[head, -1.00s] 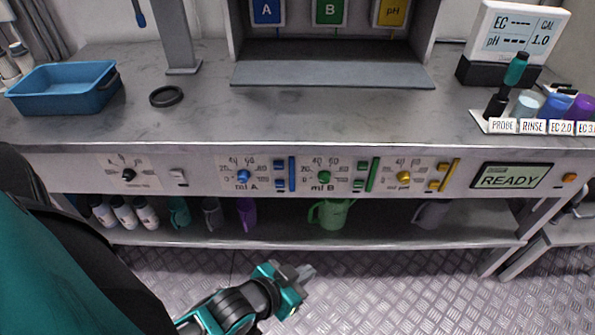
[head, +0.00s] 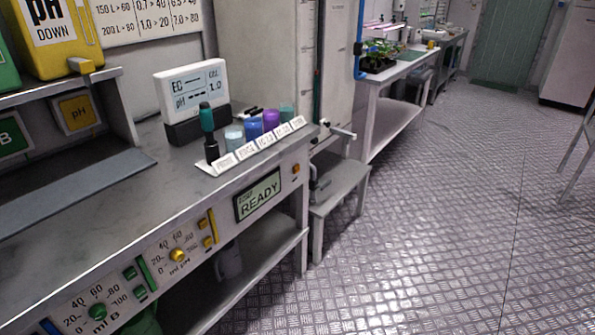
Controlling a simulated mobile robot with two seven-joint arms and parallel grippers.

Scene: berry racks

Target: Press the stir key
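No key with a readable stir label is in view. The front panel of the bench shows a READY display (head: 258,195) with a small orange button (head: 296,169) to its right. Left of the display are a yellow dial (head: 177,256) marked ml pH with yellow keys (head: 207,241) beside it, and a green dial (head: 97,312) marked ml B with green keys (head: 139,292). The left part of the panel is outside the picture. Neither of my grippers is in view.
On the bench stand an EC/pH meter (head: 192,92), a teal and black probe (head: 207,130) and several labelled cups. A low grey side table (head: 340,184) stands past the bench end. The metal floor (head: 430,230) to the right is clear.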

